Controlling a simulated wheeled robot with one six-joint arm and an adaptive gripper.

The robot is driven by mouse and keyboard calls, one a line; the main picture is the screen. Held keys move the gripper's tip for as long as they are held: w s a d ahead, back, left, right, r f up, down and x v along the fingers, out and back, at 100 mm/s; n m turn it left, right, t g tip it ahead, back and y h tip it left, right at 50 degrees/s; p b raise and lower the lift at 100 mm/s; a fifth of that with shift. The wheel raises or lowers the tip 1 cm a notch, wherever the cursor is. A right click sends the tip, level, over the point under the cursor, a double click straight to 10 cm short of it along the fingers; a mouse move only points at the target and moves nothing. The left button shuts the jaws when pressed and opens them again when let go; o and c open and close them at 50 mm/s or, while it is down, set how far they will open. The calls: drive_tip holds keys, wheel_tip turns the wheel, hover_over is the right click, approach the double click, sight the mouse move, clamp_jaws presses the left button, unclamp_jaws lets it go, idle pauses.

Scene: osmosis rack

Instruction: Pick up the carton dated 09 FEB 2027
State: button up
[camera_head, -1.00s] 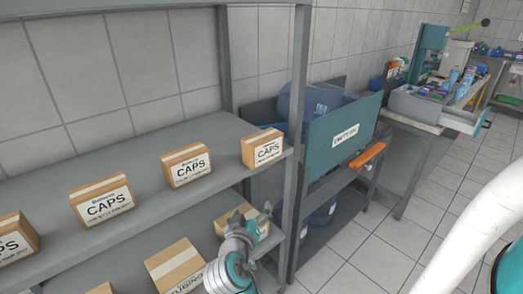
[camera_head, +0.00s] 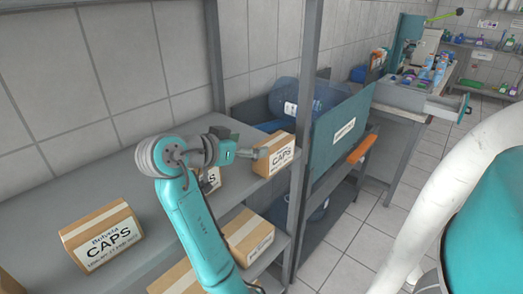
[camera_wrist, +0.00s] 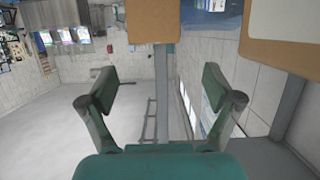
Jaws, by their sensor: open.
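Several brown CAPS cartons stand on the upper shelf; their date lines are too small to read surely. The rightmost carton (camera_head: 275,155) stands at the shelf's right end, near the upright. A larger CAPS carton (camera_head: 103,238) stands at the left, and one between them is mostly hidden behind my arm. My gripper (camera_head: 254,153) is open and empty, just left of the rightmost carton; contact cannot be told. In the wrist view my gripper (camera_wrist: 160,92) shows its fingers spread, with a carton (camera_wrist: 152,22) at the top and another brown box (camera_wrist: 285,35) at upper right.
The grey shelf post (camera_head: 301,135) stands right of the rightmost carton. A teal bin (camera_head: 335,145) with a blue bottle (camera_head: 300,98) is beyond it. Lower-shelf cartons (camera_head: 245,236) sit underneath. Floor (camera_head: 365,225) is clear at right.

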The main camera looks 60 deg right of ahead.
sight(272, 142)
drive_tip(key=x, duration=0.5)
drive_tip(key=shift+s+x, duration=0.15)
drive_tip(key=shift+x, duration=1.25)
drive_tip(key=shift+s+x, duration=0.1)
drive_tip(key=shift+x, duration=1.25)
drive_tip(key=c, duration=1.4)
